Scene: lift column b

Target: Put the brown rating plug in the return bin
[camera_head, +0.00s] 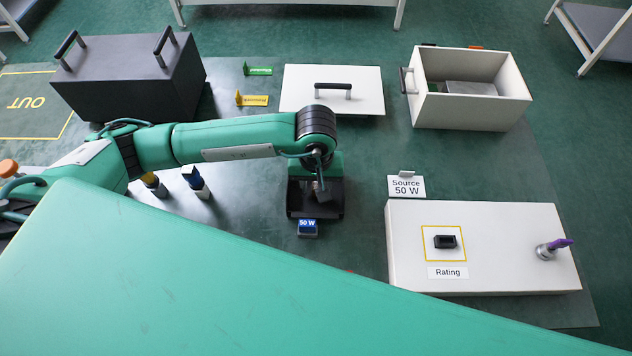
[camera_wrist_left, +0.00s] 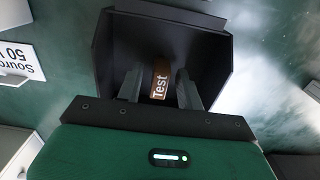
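The brown rating plug (camera_wrist_left: 161,80), labelled "Test", shows in the left wrist view between the fingers of my left gripper (camera_wrist_left: 160,88). A narrow gap shows on each side of the plug, so the fingers look open around it. Behind the plug is the inside of a black open bin (camera_wrist_left: 214,50), taken as the return bin. I cannot tell whether the plug touches its floor. In the head view my left gripper (camera_head: 320,190) points down over the black bin (camera_head: 293,207), and the plug is hidden there. My right gripper is not in view.
An open white drawer (camera_head: 470,114), a white lidded panel (camera_head: 300,92) and a dark case (camera_head: 125,90) lie behind.

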